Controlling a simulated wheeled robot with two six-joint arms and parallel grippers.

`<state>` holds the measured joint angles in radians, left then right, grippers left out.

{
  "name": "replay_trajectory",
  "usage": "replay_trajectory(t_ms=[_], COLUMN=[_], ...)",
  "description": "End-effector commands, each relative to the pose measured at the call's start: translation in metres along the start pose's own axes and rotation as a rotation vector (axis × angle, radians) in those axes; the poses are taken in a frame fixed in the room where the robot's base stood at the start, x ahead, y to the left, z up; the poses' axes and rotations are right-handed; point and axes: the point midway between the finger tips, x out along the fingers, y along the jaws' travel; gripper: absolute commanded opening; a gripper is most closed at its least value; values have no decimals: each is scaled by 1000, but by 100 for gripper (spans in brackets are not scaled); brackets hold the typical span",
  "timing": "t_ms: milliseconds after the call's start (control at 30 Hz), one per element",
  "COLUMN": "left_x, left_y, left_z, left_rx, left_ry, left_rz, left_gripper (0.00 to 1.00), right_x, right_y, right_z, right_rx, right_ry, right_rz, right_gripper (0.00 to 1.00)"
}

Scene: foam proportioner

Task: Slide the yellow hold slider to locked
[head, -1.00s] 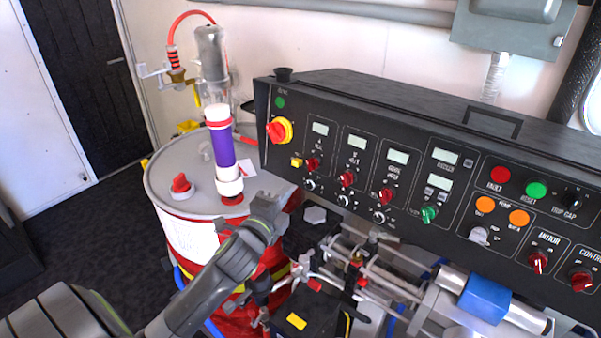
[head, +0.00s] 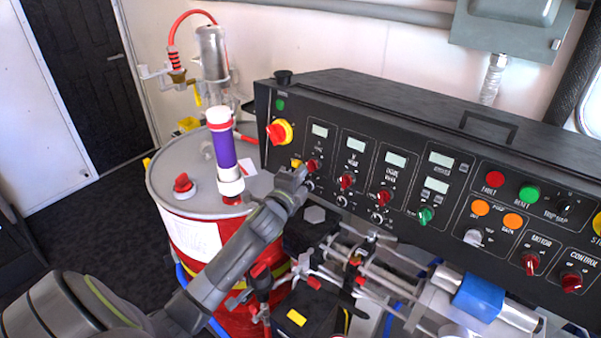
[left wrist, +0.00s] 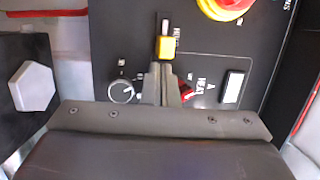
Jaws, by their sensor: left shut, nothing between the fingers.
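The yellow hold slider (head: 296,163) sits at the left end of the black control panel (head: 330,215), below the red and yellow rotary switch. In the left wrist view the slider (left wrist: 166,46) is a small yellow block at one end of a dark slot. My left gripper (head: 299,176) is shut and empty. Its fingertips (left wrist: 162,68) are right at the slider's near edge; I cannot tell whether they touch it. The fingers partly cover a red knob beside them. My right gripper is not in view.
A red selector knob (head: 313,165) and a small white-marked dial (left wrist: 121,92) are close beside the fingers. The red and yellow rotary switch (head: 279,132) is above. A red drum (head: 190,235) with a purple-banded cylinder (head: 223,150) stands left of the panel.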

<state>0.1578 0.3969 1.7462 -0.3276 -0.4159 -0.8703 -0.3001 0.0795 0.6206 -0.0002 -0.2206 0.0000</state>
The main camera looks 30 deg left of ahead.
Motion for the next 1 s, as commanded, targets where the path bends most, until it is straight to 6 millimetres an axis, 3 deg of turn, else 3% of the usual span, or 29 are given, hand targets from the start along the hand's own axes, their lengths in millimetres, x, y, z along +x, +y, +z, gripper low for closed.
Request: replay_trajectory(t_ms=[267,567,1000], left_x=[0,6,6], left_y=[0,0,0], left_z=[1,26,27], left_rx=[1,4,2], left_ry=[0,-1,-1], left_rz=[0,0,1], left_gripper=[0,0,0], right_x=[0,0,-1], right_y=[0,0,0], right_z=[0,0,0], right_rx=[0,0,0], right_ry=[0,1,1], right_rz=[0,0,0], right_gripper=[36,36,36])
